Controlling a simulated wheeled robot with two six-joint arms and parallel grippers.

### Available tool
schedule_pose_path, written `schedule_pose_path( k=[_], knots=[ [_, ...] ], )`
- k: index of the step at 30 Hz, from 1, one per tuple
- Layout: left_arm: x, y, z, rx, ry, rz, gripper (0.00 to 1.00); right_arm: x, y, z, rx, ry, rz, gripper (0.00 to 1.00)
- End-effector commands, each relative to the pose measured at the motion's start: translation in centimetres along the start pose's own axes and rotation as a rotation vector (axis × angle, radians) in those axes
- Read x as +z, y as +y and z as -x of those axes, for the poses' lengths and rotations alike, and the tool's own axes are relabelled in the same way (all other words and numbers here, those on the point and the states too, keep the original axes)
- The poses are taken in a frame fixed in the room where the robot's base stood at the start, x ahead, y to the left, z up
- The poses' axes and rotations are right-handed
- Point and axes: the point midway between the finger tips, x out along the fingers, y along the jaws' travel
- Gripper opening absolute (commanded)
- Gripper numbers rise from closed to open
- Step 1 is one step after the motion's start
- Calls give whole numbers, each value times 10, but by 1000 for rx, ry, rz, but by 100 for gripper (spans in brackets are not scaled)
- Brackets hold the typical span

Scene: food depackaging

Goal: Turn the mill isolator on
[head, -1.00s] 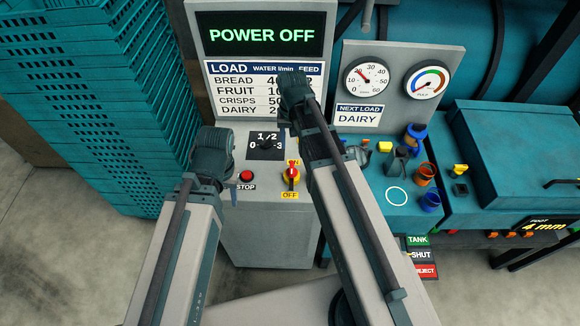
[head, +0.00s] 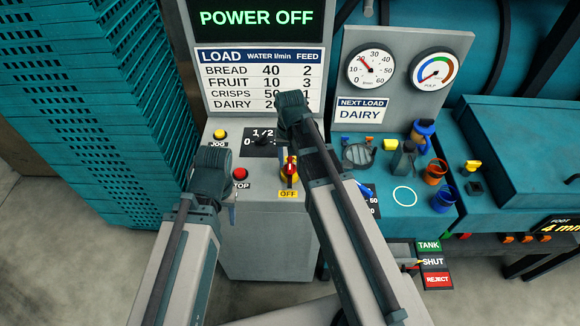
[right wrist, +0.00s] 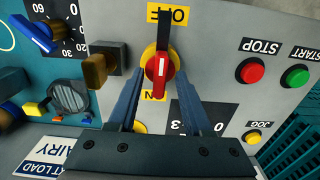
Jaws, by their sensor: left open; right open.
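The isolator (head: 289,175) is a red handle on a yellow disc on the grey panel, between OFF and ON labels. In the right wrist view the red handle (right wrist: 161,68) lies in line with the two labels, its white mark towards OFF. My right gripper (right wrist: 158,82) is open, its two fingers on either side of the handle's line; I cannot tell whether they touch it. In the head view the right arm covers the ON label.
The STOP button (head: 240,174), yellow JOG button (head: 220,134) and selector dial sit close by on the panel. The display (head: 256,18) reads POWER OFF. A teal bench (head: 405,215) with cups and controls stands right. Stacked teal crates (head: 90,120) stand left.

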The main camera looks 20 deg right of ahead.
Motion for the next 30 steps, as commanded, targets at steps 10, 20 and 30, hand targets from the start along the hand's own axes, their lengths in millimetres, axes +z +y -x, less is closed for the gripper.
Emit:
schedule_pose_path(
  k=[10, 20, 30],
  knots=[
    [0, 0, -2, 0, 0, 0, 50, 0, 0, -2, 0, 0, 0, 43],
    [0, 0, -2, 0, 0, 0, 50, 0, 0, -2, 0, 0, 0, 0],
    [0, 0, -2, 0, 0, 0, 50, 0, 0, -2, 0, 0, 0, 0]
  ],
)
